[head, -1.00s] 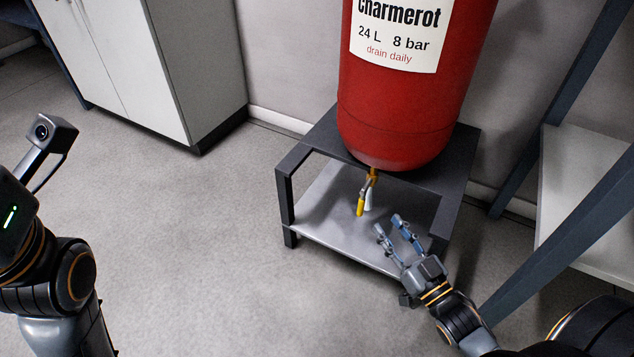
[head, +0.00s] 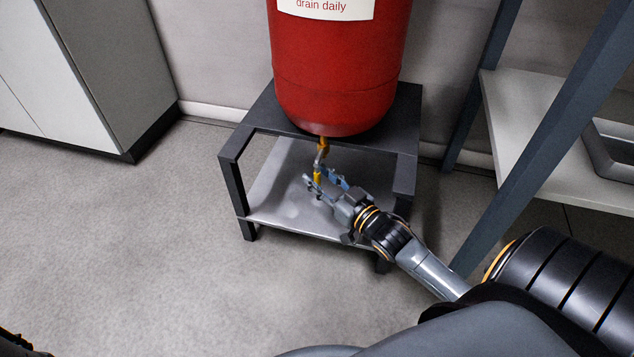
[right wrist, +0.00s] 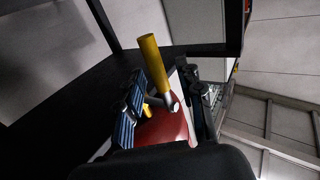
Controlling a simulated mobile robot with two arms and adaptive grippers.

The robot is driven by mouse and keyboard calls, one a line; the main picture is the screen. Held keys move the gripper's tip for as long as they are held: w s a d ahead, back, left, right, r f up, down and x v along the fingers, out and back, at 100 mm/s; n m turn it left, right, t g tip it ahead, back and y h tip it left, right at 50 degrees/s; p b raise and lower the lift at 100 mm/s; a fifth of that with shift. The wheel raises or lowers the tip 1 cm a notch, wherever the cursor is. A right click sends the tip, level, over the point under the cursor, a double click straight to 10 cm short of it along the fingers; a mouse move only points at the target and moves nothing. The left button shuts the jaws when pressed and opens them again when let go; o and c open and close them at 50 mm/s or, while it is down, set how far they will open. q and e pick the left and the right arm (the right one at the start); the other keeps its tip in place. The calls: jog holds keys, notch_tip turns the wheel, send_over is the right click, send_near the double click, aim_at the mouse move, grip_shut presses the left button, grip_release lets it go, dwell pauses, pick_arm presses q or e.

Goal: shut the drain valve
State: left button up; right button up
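The drain valve (head: 322,156) hangs under the red tank (head: 337,85), inside the dark stand. Its yellow lever (head: 317,178) points downward and is partly covered by my fingers. My right gripper (head: 322,188) reaches in from the right at the lever. In the right wrist view the yellow lever (right wrist: 151,62) stands between the two spread fingers of my right gripper (right wrist: 163,108). The fingers look open, with gaps beside the lever; contact is hard to judge. The valve's outlet is mostly hidden. My left gripper is out of view.
The stand (head: 236,160) has legs and a lower shelf (head: 280,205) around the valve. A shelf rack (head: 545,130) with a blue-grey upright is close on the right. A white cabinet (head: 95,70) is at the back left. The floor left of the stand is clear.

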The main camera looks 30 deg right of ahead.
jog(key=shift+w+a, duration=0.1)
jog(key=shift+w, duration=0.5)
grip_shut()
